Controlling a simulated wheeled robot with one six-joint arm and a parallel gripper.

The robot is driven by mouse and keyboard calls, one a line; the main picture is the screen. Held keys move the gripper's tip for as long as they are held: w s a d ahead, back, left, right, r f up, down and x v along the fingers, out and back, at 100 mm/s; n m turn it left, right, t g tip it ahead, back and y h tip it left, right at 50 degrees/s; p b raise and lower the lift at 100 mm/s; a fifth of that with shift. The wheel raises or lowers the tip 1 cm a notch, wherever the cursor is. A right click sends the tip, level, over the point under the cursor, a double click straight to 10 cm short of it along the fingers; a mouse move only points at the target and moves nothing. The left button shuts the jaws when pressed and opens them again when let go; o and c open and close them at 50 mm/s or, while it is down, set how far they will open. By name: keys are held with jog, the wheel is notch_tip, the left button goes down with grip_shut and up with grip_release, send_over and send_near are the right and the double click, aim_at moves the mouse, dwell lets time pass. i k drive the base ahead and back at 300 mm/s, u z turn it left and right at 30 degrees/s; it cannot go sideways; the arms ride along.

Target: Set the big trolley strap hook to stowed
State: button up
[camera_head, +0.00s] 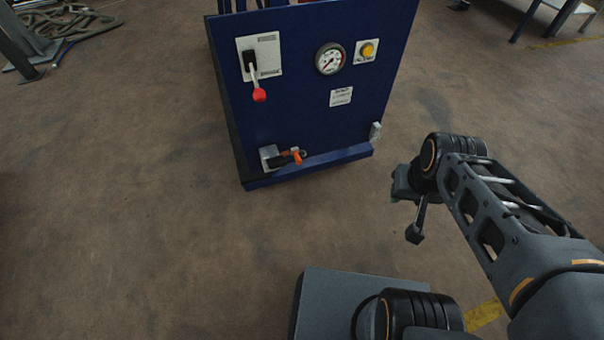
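The big trolley (305,115) is a dark blue cabinet at the top centre. Low on its front at the left, a grey bracket (268,153) carries a black part with an orange end (297,156) pointing right; this looks like the strap hook, though its shape is too small to make out fully. A small pale grey fitting (375,131) sits near the lower right edge of the front. My gripper (408,212) hangs to the right of and nearer than the trolley, clear of it. Its fingers are seen partly edge-on, and nothing shows held between them.
Above the hook are a red-knobbed lever (259,94), a round gauge (329,59), a yellow button (367,49) and a white label (341,96). The brown floor (130,210) in front and left is clear. Coiled hose (75,18) lies at the far left.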

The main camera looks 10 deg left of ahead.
aim_at(294, 150)
jog(key=k, duration=0.85)
jog(key=u, duration=1.2)
jog(key=i, duration=1)
